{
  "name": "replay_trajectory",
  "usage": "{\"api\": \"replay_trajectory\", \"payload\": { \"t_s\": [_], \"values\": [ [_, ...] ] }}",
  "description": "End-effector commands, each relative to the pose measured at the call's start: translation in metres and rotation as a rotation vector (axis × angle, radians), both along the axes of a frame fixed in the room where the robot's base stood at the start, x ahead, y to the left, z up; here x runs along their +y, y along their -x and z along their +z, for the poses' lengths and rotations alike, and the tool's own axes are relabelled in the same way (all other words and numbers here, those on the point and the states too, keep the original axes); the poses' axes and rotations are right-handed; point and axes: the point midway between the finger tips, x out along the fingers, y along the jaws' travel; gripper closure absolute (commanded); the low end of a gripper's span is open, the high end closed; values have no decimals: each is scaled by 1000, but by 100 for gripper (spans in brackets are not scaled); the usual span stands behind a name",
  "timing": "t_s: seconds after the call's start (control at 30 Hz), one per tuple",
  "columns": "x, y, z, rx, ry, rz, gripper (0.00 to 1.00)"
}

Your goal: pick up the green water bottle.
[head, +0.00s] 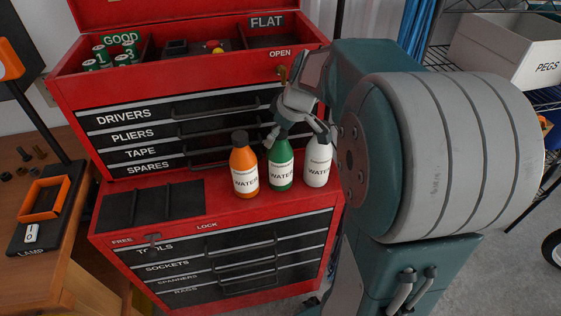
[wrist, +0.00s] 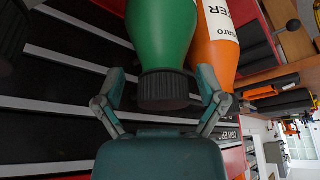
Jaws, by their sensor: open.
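The green water bottle (head: 281,168) stands upright on the red ledge of the tool chest, between an orange bottle (head: 244,168) and a white bottle (head: 317,160). My gripper (head: 296,130) is at the top of the green bottle and hides its cap in the head view. In the wrist view, which looks upside down, the green bottle (wrist: 162,35) shows its dark ridged cap between the two open fingers of my gripper (wrist: 158,84). A gap shows on both sides of the cap. The orange bottle (wrist: 216,35) is close beside the right finger.
The red tool chest (head: 120,195) has labelled drawers behind and below the bottles. A dark tray (head: 150,205) lies on the ledge to the left. A box marked PEGS (head: 500,48) sits on a shelf at right.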

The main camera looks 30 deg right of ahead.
Motion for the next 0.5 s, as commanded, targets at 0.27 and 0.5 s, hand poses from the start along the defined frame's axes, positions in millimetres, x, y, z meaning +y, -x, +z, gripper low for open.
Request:
{"api": "replay_trajectory", "payload": {
  "t_s": [0.27, 0.5],
  "values": [
    [0, 0, 0, 1, 0, 0, 100],
    [0, 0, 0, 2, 0, 0, 100]
  ]
}}
